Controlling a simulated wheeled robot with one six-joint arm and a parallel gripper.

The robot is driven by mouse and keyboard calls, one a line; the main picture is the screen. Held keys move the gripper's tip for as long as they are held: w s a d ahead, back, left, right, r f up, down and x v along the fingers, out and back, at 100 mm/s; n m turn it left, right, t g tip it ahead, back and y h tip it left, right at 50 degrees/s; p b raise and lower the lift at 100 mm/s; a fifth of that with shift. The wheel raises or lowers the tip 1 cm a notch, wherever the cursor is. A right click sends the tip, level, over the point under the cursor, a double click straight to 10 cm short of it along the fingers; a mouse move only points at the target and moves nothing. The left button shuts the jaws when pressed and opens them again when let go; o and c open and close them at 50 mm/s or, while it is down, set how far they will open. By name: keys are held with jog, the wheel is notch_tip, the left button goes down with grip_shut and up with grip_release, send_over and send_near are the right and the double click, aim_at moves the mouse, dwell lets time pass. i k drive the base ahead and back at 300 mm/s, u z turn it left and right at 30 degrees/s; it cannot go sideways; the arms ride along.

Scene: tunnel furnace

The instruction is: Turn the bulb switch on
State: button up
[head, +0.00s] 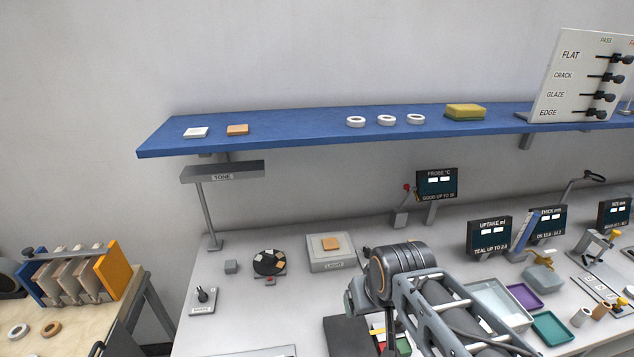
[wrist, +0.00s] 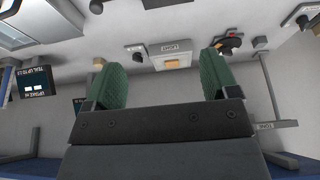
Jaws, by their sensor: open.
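A small switch or knob with a dark lever on a white plate (head: 204,299) stands at the left front of the grey bench; its label is too small to read. Another small dark switch (wrist: 135,51) sits beside the box marked LIGHT (head: 331,262), which carries an orange tile (head: 331,243). I cannot tell which one is the bulb switch, or its setting. My gripper (wrist: 162,62) is open and empty, its green pads apart, with the LIGHT box (wrist: 172,48) showing beyond them. In the head view my arm hides the fingers.
A lamp marked TONE (head: 222,173) rises at the back left. The blue shelf (head: 290,133) overhangs the bench. Dark displays (head: 489,235) and trays (head: 552,329) stand at the right.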

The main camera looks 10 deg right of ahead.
aim_at(367, 251)
jog(key=u, duration=0.1)
jog(key=k, duration=1.05)
jog(key=z, duration=0.75)
jog(key=i, duration=1.05)
jog(key=u, duration=0.65)
